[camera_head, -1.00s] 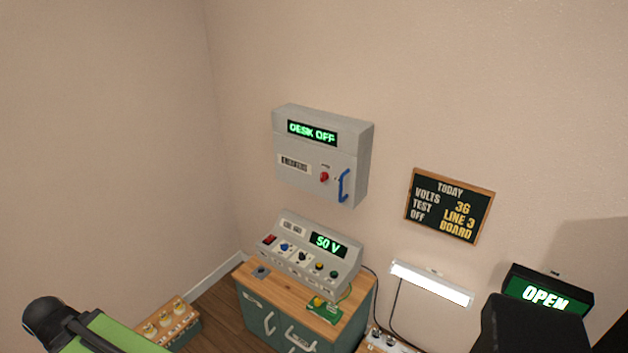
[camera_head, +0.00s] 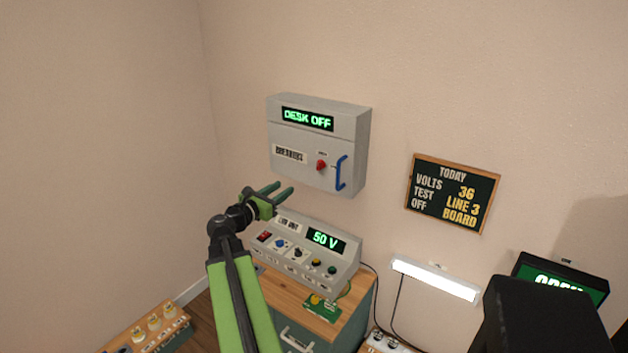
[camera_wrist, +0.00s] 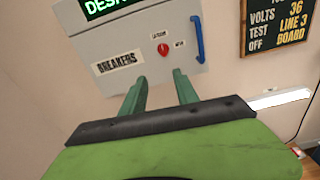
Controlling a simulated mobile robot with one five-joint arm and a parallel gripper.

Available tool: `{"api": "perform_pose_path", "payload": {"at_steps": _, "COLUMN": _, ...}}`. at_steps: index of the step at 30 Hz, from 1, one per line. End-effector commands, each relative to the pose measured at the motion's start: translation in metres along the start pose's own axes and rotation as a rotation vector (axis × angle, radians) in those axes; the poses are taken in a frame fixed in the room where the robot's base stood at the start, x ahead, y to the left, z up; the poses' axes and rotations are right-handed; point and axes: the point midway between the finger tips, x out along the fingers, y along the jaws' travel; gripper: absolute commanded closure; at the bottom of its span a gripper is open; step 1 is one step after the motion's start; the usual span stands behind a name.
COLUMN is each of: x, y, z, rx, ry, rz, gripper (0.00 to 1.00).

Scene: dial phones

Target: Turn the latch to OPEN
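The red latch (camera_head: 321,165) is a small knob on the front of the grey breaker box (camera_head: 290,140) on the wall. It also shows in the wrist view (camera_wrist: 163,49), between two small labels too small to read surely. The blue handle (camera_head: 341,173) stands to the right of the latch. My gripper (camera_head: 280,192) is open and empty, below and left of the latch in the head view. In the wrist view its two green fingers (camera_wrist: 160,88) are apart, with the latch beyond their tips, not touching.
A console (camera_head: 310,247) reading "50 V" sits on a wooden-topped cabinet (camera_head: 285,290) below the box. A chalkboard (camera_head: 453,194) and a lit lamp (camera_head: 435,279) are to the right.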

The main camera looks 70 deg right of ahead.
Motion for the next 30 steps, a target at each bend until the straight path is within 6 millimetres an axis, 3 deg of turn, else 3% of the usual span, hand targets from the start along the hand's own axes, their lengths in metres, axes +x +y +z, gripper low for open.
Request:
{"api": "perform_pose_path", "payload": {"at_steps": 7, "x": 0.013, "y": -0.006, "z": 0.008, "rx": -0.06, "ry": -0.034, "rz": -0.006, "gripper": 0.64}}
{"api": "perform_pose_path", "payload": {"at_steps": 10, "x": 0.028, "y": -0.006, "z": 0.008, "rx": -0.058, "ry": -0.033, "rz": -0.009, "gripper": 0.64}}
{"api": "perform_pose_path", "payload": {"at_steps": 24, "x": 0.144, "y": -0.006, "z": 0.011, "rx": -0.055, "ry": -0.031, "rz": -0.009, "gripper": 0.64}}
{"api": "perform_pose_path", "payload": {"at_steps": 30, "x": 0.175, "y": -0.007, "z": 0.012, "rx": -0.055, "ry": -0.031, "rz": -0.008, "gripper": 0.64}}
